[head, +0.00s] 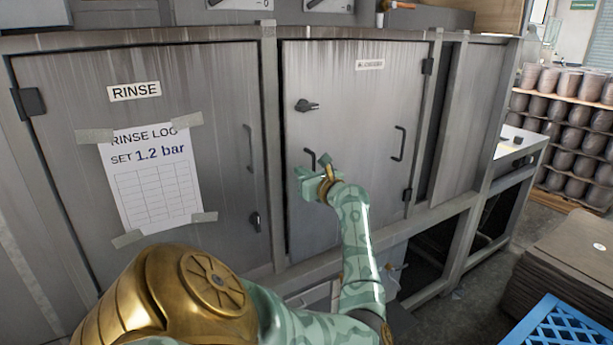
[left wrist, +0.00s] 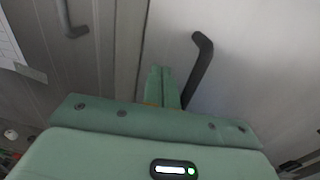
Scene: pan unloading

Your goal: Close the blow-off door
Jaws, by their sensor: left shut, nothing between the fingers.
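The grey metal door (head: 345,110) right of the rinse door carries a small label (head: 370,65), too small to read; I take it as the blow-off door. Its hinges are on its right edge. It sits close to its frame; I cannot tell whether it is slightly ajar. It has a black latch knob (head: 306,105), a black handle (head: 309,157) at lower left and another handle (head: 398,144) at right. My left gripper (head: 304,172) is at the lower-left handle, partly covering it. In the left wrist view its fingers (left wrist: 163,87) are together and empty, just left of the handle (left wrist: 201,66).
The rinse door (head: 60,90) with a taped paper log (head: 152,178) is at left. An open dark gap (head: 445,125) lies right of the hinges. Stacked pots (head: 575,110) stand on shelves at far right. A blue crate (head: 560,325) is at lower right.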

